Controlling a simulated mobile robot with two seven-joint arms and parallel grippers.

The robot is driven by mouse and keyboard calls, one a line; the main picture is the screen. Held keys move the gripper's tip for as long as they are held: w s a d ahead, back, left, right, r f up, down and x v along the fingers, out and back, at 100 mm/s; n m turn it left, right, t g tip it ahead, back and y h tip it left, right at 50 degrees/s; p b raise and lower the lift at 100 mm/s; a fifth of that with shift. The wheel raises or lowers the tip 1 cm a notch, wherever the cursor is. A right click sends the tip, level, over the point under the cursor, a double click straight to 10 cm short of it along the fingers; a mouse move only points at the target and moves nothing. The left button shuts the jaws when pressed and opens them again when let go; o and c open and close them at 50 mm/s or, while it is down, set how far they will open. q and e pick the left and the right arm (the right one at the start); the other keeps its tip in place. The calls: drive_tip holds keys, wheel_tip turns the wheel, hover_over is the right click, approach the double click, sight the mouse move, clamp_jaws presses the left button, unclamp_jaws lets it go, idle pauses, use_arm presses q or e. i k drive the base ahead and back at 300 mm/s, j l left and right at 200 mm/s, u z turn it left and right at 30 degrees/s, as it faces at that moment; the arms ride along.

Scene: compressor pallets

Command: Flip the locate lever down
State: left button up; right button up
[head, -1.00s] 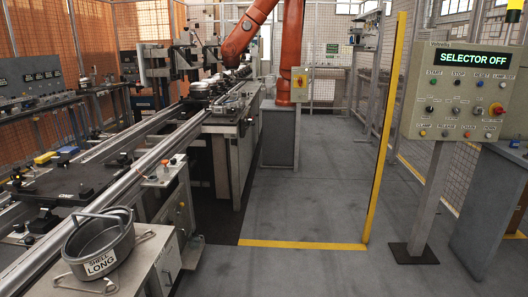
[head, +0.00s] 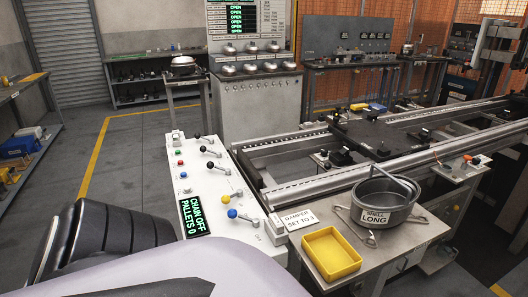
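A white control console (head: 207,183) stands left of the conveyor in the head view. Several levers with ball knobs rise from its top: black-knobbed levers (head: 210,164) toward the far and middle part, a yellow-knobbed lever (head: 225,200) and a blue-knobbed lever (head: 232,213) nearer to me. I cannot read lever labels, so I cannot tell which is the locate lever. The console's display (head: 195,217) reads "CHAIN OFF PALLETS 0". Neither gripper is in view; part of my own body fills the lower left.
Right of the console, a bench holds a yellow tray (head: 331,254), a "DAMPER SET TO 3" sign (head: 298,218) and a grey pot (head: 384,202) labelled "SHELL LONG". Conveyor rails (head: 400,155) run behind. A tall grey cabinet (head: 250,104) stands beyond. Floor at left is open.

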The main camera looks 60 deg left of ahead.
sight(226, 199)
drive_tip(key=u, duration=2.15)
drive_tip(key=l, duration=0.25)
